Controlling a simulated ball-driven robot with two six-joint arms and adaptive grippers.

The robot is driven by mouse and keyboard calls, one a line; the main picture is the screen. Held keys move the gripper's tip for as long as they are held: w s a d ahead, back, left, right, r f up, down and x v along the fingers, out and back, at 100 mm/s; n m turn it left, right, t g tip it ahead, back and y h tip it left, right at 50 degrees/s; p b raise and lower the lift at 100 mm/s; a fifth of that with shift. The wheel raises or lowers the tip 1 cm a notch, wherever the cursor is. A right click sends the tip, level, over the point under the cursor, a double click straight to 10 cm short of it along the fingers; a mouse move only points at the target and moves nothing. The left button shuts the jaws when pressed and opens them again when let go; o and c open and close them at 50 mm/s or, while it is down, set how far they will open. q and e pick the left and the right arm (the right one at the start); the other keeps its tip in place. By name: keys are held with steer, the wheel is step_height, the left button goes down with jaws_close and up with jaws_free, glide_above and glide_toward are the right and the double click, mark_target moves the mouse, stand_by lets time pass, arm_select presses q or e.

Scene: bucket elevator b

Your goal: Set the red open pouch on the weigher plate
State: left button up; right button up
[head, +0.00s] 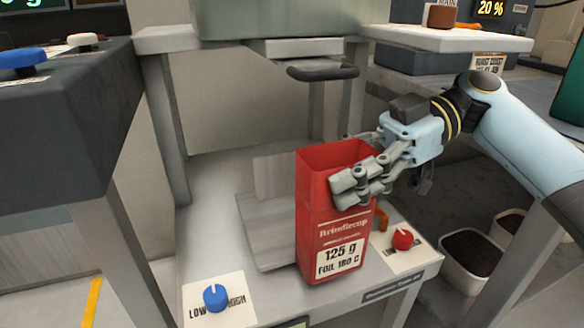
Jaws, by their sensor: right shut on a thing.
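The red open pouch (318,220) stands upright in the middle of the head view, with its open mouth up. Its label reads "125 g" and "FOIL 180 C". My right gripper (352,186) comes from the right and is shut on the upper right side of the pouch. The grey weigher plate (262,232) lies on the light bench, left of and behind the pouch. The pouch hides the plate's right part. I cannot tell whether the pouch's base touches the plate or hangs above it. My left gripper is not in view.
A blue knob (215,297) marked LOW and HIGH sits at the bench's front left. A red knob (402,240) is right of the pouch. A dark handle (323,72) hangs behind, under a large bin (280,18). A dark counter (60,125) stands at the left.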

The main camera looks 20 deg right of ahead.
arm_select(q)
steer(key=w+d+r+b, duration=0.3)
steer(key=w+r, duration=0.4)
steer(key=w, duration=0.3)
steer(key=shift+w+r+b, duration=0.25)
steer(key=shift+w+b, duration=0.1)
steer(key=shift+b, duration=0.15)
arm_select(e)
steer(key=w, duration=1.4)
steer(key=shift+w+a+f, duration=0.25)
steer(key=shift+w+f, duration=0.1)
steer(key=o, duration=0.9)
steer(key=shift+c, duration=0.2)
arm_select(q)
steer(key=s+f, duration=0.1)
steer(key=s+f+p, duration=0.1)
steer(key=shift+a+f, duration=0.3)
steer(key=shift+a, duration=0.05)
arm_select(e)
steer(key=v, duration=0.7)
steer(key=shift+d, duration=0.25)
